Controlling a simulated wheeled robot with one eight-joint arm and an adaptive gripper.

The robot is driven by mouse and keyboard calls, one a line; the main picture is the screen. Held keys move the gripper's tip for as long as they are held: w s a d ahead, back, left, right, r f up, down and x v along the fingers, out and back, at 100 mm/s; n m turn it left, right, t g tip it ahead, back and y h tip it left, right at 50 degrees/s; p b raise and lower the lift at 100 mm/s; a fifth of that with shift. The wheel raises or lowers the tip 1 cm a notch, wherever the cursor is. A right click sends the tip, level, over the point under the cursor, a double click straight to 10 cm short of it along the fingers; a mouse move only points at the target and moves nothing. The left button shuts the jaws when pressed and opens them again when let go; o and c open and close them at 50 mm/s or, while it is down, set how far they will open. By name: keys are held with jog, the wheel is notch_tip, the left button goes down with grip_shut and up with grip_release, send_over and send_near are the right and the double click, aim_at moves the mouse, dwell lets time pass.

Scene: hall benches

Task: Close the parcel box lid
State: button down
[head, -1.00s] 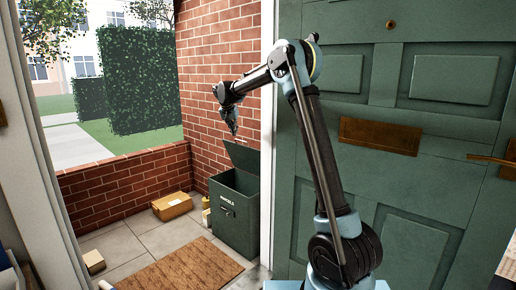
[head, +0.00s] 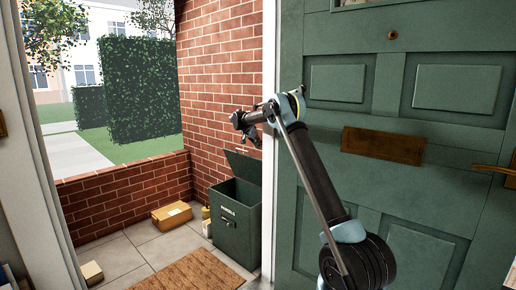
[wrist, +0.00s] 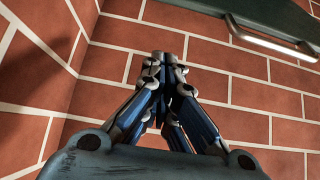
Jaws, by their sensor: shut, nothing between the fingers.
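The dark green parcel box (head: 235,220) stands on the porch floor against the brick wall. Its lid (head: 243,166) is open and tilted up at the back, leaving the dark inside showing. My gripper (head: 256,142) is above the box and the lid's upper edge, close to the brick wall. In the wrist view my gripper (wrist: 166,60) has its fingers together and empty, against a background of brick. A dark green edge, which looks like the lid (wrist: 285,14), crosses the upper right there with a pale metal handle (wrist: 270,40). The fingers appear apart from it.
A cardboard parcel (head: 171,215) and a yellowish item (head: 206,213) sit left of the box. A doormat (head: 190,272) lies in front, with a smaller parcel (head: 92,272) at left. The green door (head: 400,190) stands close on the right.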

jog(key=f, duration=0.2)
jog(key=w+f, duration=0.1)
jog(key=f, duration=0.1)
jog(key=d+f, duration=0.1)
jog(key=f, duration=0.1)
jog(key=shift+w+d, duration=0.1)
jog(key=shift+w, duration=0.3)
jog(key=shift+s+a+f, duration=0.35)
jog(key=shift+s+f, duration=0.05)
jog(key=shift+s, duration=0.1)
jog(key=shift+s, duration=0.1)
